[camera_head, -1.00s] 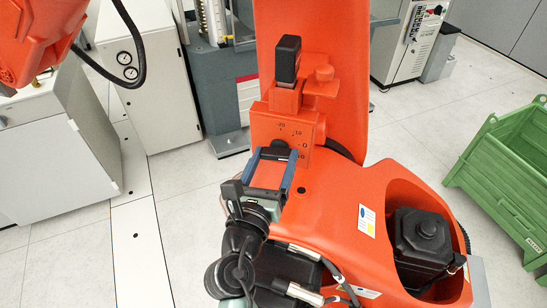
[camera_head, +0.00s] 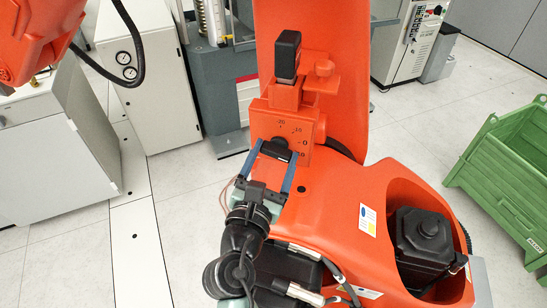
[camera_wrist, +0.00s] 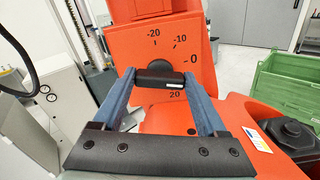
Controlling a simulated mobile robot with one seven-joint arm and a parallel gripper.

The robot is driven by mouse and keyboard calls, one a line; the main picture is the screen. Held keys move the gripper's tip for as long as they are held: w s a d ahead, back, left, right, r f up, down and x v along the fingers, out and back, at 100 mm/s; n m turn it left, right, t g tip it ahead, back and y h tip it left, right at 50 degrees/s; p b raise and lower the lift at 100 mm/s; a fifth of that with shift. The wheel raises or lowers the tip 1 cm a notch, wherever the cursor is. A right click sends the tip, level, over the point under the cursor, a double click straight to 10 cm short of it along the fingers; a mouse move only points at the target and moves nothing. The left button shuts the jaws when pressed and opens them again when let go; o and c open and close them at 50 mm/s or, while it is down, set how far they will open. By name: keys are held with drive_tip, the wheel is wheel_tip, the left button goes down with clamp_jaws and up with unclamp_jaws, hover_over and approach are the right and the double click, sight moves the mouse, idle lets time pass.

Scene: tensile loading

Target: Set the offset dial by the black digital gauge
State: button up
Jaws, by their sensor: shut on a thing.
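The offset dial is a black knob (camera_head: 276,150) on an orange block with a printed scale (camera_head: 303,134) of -20, -10, 0 and 20. In the wrist view the knob (camera_wrist: 158,73) has a small white mark at its lower right, between 0 and 20. My gripper (camera_head: 277,153) is shut on the knob, one blue finger at each end; this also shows in the wrist view (camera_wrist: 161,77). The 10 label is hidden. The black digital gauge (camera_head: 287,55) stands upright above the scale; its readout is not visible.
An orange thumb-screw piece (camera_head: 324,70) sits right of the gauge. The orange column (camera_head: 345,95) rises behind the block. A black lidded unit (camera_head: 423,233) lies lower right. A green crate (camera_head: 505,180) stands on the floor at far right, with grey cabinets (camera_head: 145,80) at left.

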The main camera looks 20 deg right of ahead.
drive_tip(key=m+b, duration=0.2)
drive_tip(key=m, duration=0.3)
drive_tip(key=shift+f+m, duration=0.1)
drive_tip(key=shift+m, duration=0.3)
drive_tip(key=m+b, duration=0.2)
drive_tip(key=m, duration=0.3)
drive_tip(key=shift+d+b, duration=0.1)
drive_tip(key=shift+b, duration=0.25)
drive_tip(key=o, duration=1.3)
drive_tip(key=shift+s, duration=0.1)
drive_tip(key=shift+s+a+b, duration=0.3)
drive_tip(key=shift+s+a, duration=0.05)
drive_tip(key=b+v, duration=0.3)
drive_tip(key=v, duration=0.9)
